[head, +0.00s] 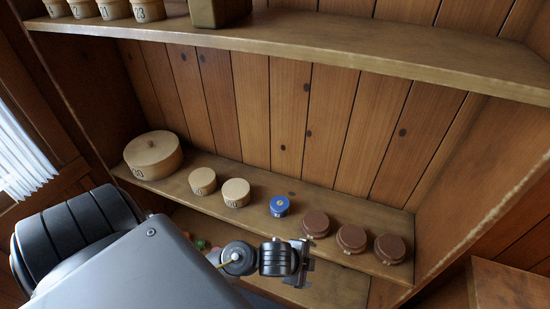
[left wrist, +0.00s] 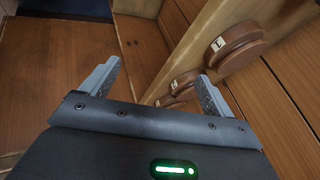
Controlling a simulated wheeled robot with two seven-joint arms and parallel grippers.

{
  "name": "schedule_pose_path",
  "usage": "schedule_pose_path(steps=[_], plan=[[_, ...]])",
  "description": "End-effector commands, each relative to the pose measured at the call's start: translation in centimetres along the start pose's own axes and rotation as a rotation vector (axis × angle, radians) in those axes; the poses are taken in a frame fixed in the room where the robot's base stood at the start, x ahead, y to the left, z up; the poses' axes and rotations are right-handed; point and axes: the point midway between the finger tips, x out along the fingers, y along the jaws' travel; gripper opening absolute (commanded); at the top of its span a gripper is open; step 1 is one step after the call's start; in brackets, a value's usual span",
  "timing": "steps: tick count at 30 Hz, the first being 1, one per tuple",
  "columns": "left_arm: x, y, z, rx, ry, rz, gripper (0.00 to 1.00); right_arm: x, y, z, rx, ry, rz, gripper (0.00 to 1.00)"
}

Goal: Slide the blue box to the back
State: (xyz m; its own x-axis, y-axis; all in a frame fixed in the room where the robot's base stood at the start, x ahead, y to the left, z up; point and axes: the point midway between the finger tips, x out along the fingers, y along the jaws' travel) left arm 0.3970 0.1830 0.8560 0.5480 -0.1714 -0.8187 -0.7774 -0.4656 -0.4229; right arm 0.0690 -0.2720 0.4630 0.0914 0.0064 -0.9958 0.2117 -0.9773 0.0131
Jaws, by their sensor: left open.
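The blue box (head: 279,206) is a small round lidded box. It stands upright on the middle shelf, near the shelf's front part, with bare shelf behind it. My left gripper (head: 303,263) is in front of the shelf, below and slightly right of the blue box in the picture, apart from it. In the left wrist view, my left gripper (left wrist: 160,75) has its two fingers wide apart with nothing between them. The blue box does not show in that view. My right gripper is not in view.
Brown round boxes (head: 351,238) stand right of the blue box; they also show in the left wrist view (left wrist: 236,45). Two small pale boxes (head: 236,192) and a large pale box (head: 153,155) stand left. An upper shelf (head: 330,55) overhangs. The middle shelf's back strip is clear.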

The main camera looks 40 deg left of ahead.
Motion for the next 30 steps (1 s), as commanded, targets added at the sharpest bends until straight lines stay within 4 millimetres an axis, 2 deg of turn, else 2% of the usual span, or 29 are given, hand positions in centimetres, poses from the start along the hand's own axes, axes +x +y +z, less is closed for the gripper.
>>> schedule_pose_path(steps=[1,5,9,14,17,20,22,24,27,30], plan=[[-1.7,-1.0,-1.1,0.051,0.015,-0.022,0.88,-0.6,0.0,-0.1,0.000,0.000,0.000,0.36],[-5.3,-3.1,-3.6,0.241,0.049,-0.083,0.88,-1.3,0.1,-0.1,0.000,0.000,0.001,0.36],[-4.2,-4.6,-4.6,0.555,0.078,-0.100,0.88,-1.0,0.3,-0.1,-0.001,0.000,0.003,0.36],[-2.9,-6.8,-4.1,0.916,0.078,-0.085,0.88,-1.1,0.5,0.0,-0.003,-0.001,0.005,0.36],[-2.3,-8.9,-2.3,1.161,0.049,-0.047,0.88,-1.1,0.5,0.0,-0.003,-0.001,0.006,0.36],[-2.3,-11.7,0.9,1.409,-0.009,0.029,0.88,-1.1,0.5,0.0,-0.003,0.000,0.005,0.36],[-2.8,-14.1,3.9,1.561,-0.062,0.107,0.88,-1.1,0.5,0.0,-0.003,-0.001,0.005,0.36],[-3.5,-16.1,6.6,1.669,-0.106,0.187,0.88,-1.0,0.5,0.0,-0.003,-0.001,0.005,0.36],[-4.7,-18.0,9.4,1.754,-0.149,0.273,0.88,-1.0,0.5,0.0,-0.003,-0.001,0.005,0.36],[-5.4,-19.0,10.9,1.794,-0.171,0.323,0.88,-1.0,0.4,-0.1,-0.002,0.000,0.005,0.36]])
